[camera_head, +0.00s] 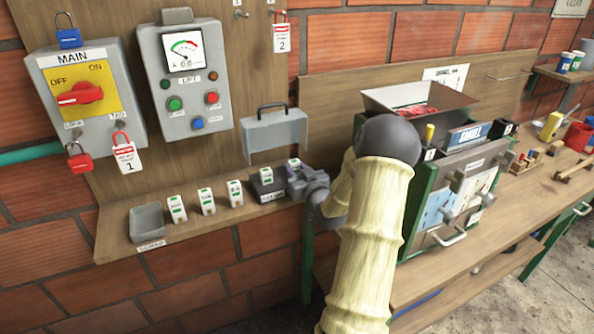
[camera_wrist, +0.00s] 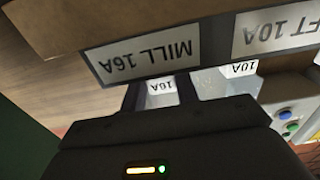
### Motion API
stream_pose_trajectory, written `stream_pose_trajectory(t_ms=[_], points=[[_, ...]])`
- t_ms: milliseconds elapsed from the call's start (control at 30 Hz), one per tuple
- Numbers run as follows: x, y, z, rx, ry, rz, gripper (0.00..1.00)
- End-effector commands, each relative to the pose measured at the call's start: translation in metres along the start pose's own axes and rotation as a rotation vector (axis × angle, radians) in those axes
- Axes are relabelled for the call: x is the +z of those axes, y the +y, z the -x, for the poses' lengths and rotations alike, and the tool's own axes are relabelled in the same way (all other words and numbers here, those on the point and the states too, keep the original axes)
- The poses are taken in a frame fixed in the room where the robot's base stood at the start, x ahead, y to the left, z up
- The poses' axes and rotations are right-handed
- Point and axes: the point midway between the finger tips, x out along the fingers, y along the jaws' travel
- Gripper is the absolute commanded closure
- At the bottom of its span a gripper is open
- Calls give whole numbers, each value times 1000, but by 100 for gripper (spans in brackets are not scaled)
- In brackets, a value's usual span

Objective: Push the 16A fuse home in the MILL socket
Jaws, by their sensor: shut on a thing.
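In the head view my gripper (camera_head: 298,178) is at the right end of the fuse shelf, at the right-hand socket. It is shut on a pale fuse (camera_head: 293,163), whose top shows above the jaws. In the wrist view the fuse (camera_wrist: 162,88) sits between my fingers, beside the upside-down label MILL 16A (camera_wrist: 145,57). Its small rating is hard to read. The MILL socket body is mostly hidden by my gripper, and I cannot tell how deep the fuse sits. The LIFT socket (camera_head: 268,190) to its left holds another fuse (camera_head: 266,175), marked 10A in the wrist view.
Several spare fuses (camera_head: 207,201) stand along the shelf, left of the sockets. A grey tray (camera_head: 147,222) is at the shelf's left end. A grey cover (camera_head: 274,131) is above the sockets. The green-framed mill (camera_head: 424,200) stands close on the right, behind my arm.

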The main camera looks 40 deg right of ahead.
Motion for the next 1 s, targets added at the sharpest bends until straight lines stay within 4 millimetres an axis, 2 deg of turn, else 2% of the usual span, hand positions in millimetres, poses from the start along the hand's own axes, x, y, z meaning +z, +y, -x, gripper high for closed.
stream_pose_trajectory(t_ms=[667,700,800,1000], points=[[4,0,0,0,1,0,93],[4,0,0,0,1,0,62],[4,0,0,0,1,0,44],[4,0,0,0,0,0,44]])
